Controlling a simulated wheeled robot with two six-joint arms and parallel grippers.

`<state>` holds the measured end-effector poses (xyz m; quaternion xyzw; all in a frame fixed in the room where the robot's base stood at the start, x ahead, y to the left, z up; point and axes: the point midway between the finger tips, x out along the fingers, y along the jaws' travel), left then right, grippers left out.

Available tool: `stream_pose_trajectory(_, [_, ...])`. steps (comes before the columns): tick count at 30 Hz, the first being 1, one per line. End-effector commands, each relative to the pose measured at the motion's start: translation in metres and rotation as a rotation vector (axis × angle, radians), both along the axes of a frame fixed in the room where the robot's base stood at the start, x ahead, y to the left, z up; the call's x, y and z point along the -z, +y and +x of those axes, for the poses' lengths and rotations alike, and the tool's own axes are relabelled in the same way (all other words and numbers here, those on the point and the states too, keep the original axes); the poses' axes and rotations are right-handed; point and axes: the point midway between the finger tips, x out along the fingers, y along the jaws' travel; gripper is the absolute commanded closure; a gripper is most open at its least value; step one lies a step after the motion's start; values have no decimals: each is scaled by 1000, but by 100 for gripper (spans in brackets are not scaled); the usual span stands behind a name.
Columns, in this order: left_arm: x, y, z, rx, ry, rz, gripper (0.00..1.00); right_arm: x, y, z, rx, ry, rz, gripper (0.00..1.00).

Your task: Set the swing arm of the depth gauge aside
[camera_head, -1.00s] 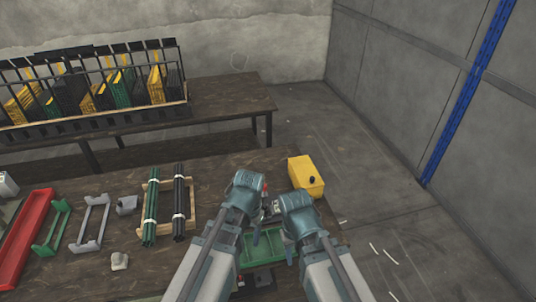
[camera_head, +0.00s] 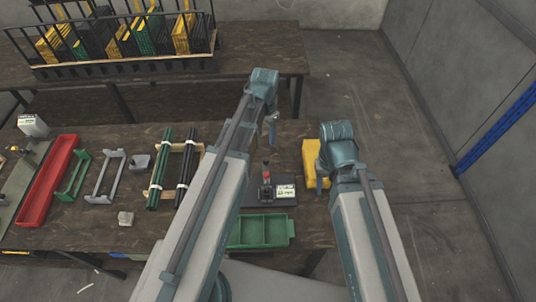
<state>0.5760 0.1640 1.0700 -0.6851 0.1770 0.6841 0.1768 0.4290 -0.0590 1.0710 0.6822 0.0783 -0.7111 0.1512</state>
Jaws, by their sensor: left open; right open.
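A small dark rivet press (camera_head: 265,190) with a red-topped lever stands on a dark base plate near the table's right end. A white label (camera_head: 285,191) is on its right side. A swing arm or depth gauge is too small to make out. My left gripper (camera_head: 271,132) is open, beyond and above the press, with its fingers pointing down. My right gripper (camera_head: 322,180) is open, to the right of the press and in front of the yellow box. Neither gripper holds anything that I can see. My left forearm passes just left of the press.
A green tray (camera_head: 289,229) sits in front of the press. A yellow box (camera_head: 311,152) stands to the right, partly hidden. Dark and green rod bundles (camera_head: 160,170), a grey bracket (camera_head: 105,177), a green bracket (camera_head: 74,176) and a long red tray (camera_head: 48,183) lie to the left.

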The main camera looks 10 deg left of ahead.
Motion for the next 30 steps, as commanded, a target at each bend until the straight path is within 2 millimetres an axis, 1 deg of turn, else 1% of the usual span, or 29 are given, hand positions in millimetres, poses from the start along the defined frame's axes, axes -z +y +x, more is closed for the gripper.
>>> stream_pose_trajectory(8, [23,0,0,0,0,0,41,23,0,0,-4,0,-1,50])
stream_pose_trajectory(30, [122,0,0,0,0,0,41,122,0,1,-4,0,-1,50])
